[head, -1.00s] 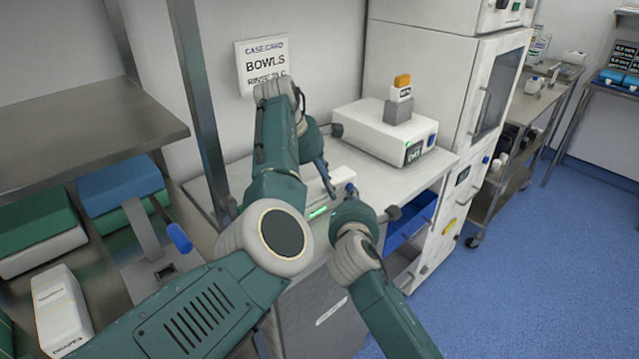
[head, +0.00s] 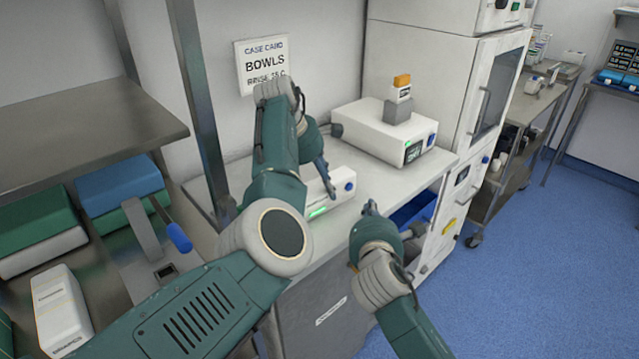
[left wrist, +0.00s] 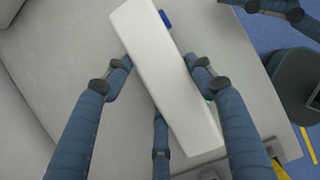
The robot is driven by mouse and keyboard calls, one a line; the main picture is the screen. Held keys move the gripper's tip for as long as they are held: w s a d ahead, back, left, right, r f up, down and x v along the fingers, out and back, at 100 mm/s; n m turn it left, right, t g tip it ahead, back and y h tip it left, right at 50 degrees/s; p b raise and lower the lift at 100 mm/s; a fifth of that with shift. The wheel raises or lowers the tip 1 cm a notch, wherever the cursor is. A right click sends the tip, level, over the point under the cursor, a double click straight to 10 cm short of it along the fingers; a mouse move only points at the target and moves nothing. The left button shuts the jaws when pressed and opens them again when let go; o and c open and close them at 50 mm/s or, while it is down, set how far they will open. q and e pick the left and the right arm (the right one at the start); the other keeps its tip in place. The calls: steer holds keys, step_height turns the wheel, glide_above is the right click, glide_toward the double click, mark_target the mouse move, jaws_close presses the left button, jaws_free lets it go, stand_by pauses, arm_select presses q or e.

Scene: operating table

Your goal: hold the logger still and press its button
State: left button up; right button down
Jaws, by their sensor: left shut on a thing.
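The logger (head: 338,192) is a long white box on the light bench, with a blue button (head: 350,186) at its right end and a green light on its front. In the left wrist view the white box (left wrist: 165,75) lies between the fingers of my left gripper (left wrist: 160,72), and the blue button (left wrist: 166,18) shows at its top edge. My left gripper (head: 326,182) is shut on the logger; my forearm hides part of it in the head view. My right gripper (head: 370,207), fingers together, is apart from the logger, to the right of and below the button.
A white device (head: 385,130) with a grey block and an orange-topped bottle stands at the back of the bench. A blue drawer or bin (head: 415,212) is open below the bench edge. A tall white cabinet (head: 490,110) stands to the right. A wall card reads "BOWLS" (head: 265,62).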

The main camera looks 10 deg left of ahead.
stand_by(0.4)
arm_select(q)
steer(key=o, duration=1.5)
steer(key=shift+o, duration=0.2)
